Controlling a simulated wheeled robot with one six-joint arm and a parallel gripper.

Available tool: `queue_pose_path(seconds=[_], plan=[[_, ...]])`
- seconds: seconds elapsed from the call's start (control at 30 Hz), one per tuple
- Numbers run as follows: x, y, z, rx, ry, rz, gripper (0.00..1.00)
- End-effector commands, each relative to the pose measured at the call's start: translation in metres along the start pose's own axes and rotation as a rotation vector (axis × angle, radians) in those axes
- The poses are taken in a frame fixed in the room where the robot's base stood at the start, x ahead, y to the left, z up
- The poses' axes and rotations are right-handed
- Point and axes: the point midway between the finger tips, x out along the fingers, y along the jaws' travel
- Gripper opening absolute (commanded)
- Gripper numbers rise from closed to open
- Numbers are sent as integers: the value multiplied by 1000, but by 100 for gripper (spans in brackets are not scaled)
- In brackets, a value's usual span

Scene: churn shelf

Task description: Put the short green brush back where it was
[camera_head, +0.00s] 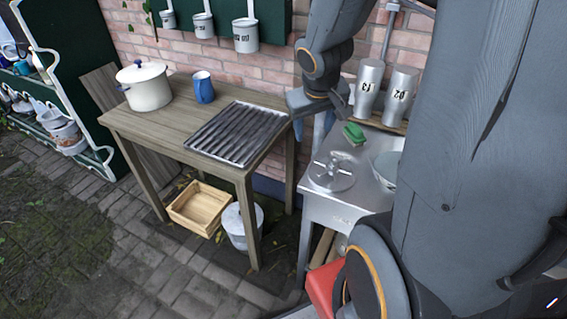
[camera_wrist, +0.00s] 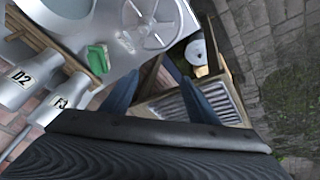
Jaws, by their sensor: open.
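The short green brush (camera_head: 354,133) lies on the grey metal counter (camera_head: 345,205), between the metal cans and a round spoked metal part. It also shows in the wrist view (camera_wrist: 98,58), left of my fingers and apart from them. My gripper (camera_head: 314,128) hangs at the left edge of the counter, to the left of the brush. In the wrist view my gripper (camera_wrist: 160,88) has its two blue fingers spread, with nothing held between them.
Two labelled metal cans (camera_head: 369,90) stand behind the brush. The spoked metal part (camera_head: 332,172) lies in front of it, and a basin (camera_head: 386,168) is to the right. A wooden table (camera_head: 150,120) on the left bears a slatted metal rack (camera_head: 236,133), a white pot (camera_head: 146,88) and a blue mug (camera_head: 203,88).

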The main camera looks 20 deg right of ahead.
Motion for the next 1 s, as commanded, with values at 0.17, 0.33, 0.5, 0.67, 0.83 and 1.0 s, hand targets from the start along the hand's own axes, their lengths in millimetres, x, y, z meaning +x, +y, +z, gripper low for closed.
queue_pose_path(seconds=[0.17,0.33,0.5,0.67,0.83,1.0], plan=[[-21,-67,51,-38,-134,-94,54],[-34,-102,79,-59,-206,-164,54],[-37,-111,86,-62,-222,-181,54],[-37,-110,86,-61,-221,-180,54],[-29,-111,88,-62,-227,-179,54],[-27,-111,88,-63,-231,-179,54]])
